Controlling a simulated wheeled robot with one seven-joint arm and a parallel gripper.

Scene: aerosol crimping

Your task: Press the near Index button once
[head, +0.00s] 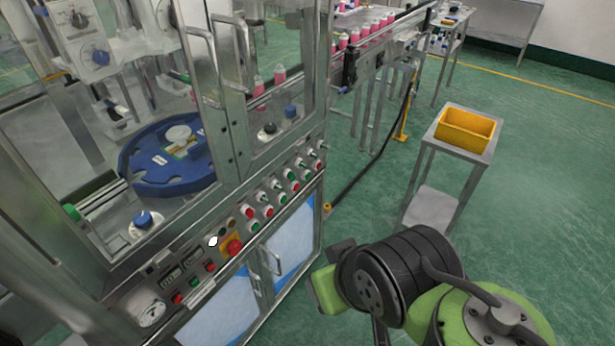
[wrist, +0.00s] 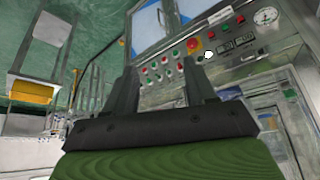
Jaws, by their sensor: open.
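The machine's sloped control panel (head: 225,245) carries rows of red and green push buttons, a red emergency stop (head: 233,247) on a yellow plate, and a round gauge (head: 151,313). A small white knob-like spot (head: 212,241) sits beside the emergency stop. The labels are too small to read, so I cannot tell which button is the near Index one. In the wrist view the panel buttons (wrist: 165,62) show beyond my gripper (wrist: 160,68), whose two dark fingers stand apart with nothing between them. My gripper is clear of the panel, to its right in the head view.
Metal-framed doors and posts (head: 225,90) rise above the panel; a blue rotary table (head: 165,175) is behind them. Door handles (head: 270,265) stick out below the panel. A yellow bin (head: 465,130) stands on a side stand at right. Green floor between is open.

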